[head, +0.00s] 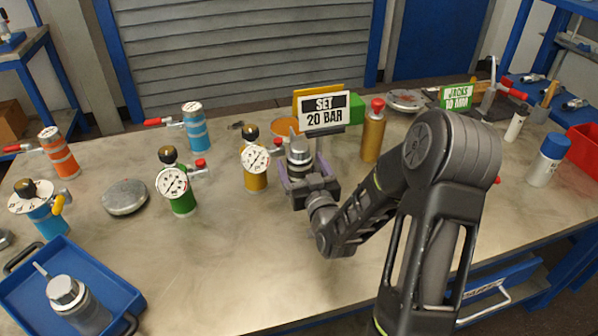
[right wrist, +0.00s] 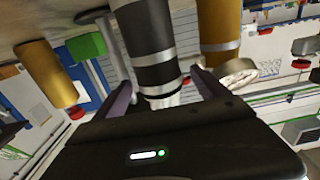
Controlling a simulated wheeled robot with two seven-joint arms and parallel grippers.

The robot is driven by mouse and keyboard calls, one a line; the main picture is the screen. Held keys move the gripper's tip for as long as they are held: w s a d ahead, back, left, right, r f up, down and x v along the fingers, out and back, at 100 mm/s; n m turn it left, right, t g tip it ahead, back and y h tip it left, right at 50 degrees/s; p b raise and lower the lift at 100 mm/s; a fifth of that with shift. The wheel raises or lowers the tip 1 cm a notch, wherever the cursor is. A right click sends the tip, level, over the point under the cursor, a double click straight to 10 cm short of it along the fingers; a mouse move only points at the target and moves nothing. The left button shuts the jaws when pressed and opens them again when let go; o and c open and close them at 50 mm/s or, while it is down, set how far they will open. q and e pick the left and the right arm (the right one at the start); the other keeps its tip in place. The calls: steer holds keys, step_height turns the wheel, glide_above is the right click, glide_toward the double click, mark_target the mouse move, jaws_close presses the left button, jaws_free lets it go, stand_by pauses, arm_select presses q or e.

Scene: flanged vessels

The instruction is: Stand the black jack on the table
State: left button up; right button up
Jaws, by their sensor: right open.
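The black jack (head: 299,152), dark with a silver top, appears upright among the vessels at the middle of the table (head: 250,270). In the right wrist view the jack (right wrist: 147,40) shows as a black cylinder with silver bands, and that picture is turned over. My right gripper (head: 301,168) is open, with its purple fingers on either side of the jack. In the right wrist view the gripper (right wrist: 161,84) shows a gap beside the jack. The jack's base is hidden in the head view, so I cannot tell its contact with the table. My left gripper is out of view.
A yellow gauge vessel (head: 255,170) stands just left of the jack. A "SET 20 BAR" sign (head: 324,110) and an orange-brown cylinder (head: 373,135) stand behind and right. A blue tray (head: 110,272) holds a grey jack (head: 75,302). The front middle of the table is clear.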

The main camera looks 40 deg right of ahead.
steer(key=shift+x, duration=1.15)
steer(key=shift+c, duration=0.3)
jaws_close()
steer(key=shift+r, duration=0.1)
